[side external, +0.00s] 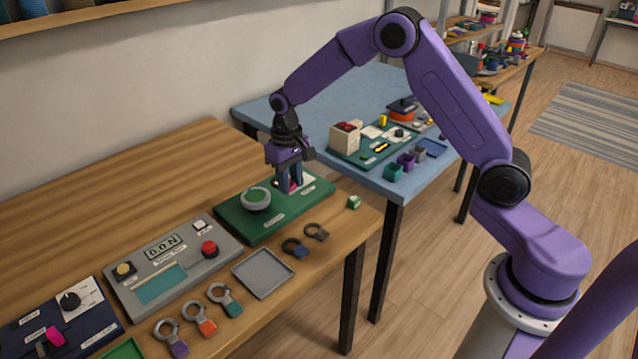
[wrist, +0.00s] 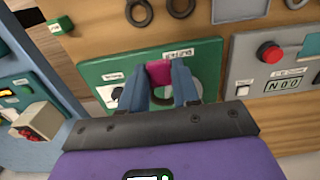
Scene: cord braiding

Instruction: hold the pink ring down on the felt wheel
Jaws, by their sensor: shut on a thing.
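My gripper (wrist: 159,76) is shut on a pink piece (wrist: 159,71), which shows as a small block between the two blue-grey fingertips. I cannot make out a ring shape on it, and the fingers hide part of it. In the side external view my gripper (side external: 289,186) points down at the right part of the green board (side external: 307,200). In the wrist view a pale curved rim, likely the wheel, shows partly behind the right finger. Contact with the board is unclear.
Two dark ring tags (side external: 305,240) and a grey tray (side external: 262,273) lie in front of the board. A grey panel (side external: 172,265) with a red button stands to its left, with several coloured ring tags nearby. A blue table (side external: 355,90) with another station stands behind.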

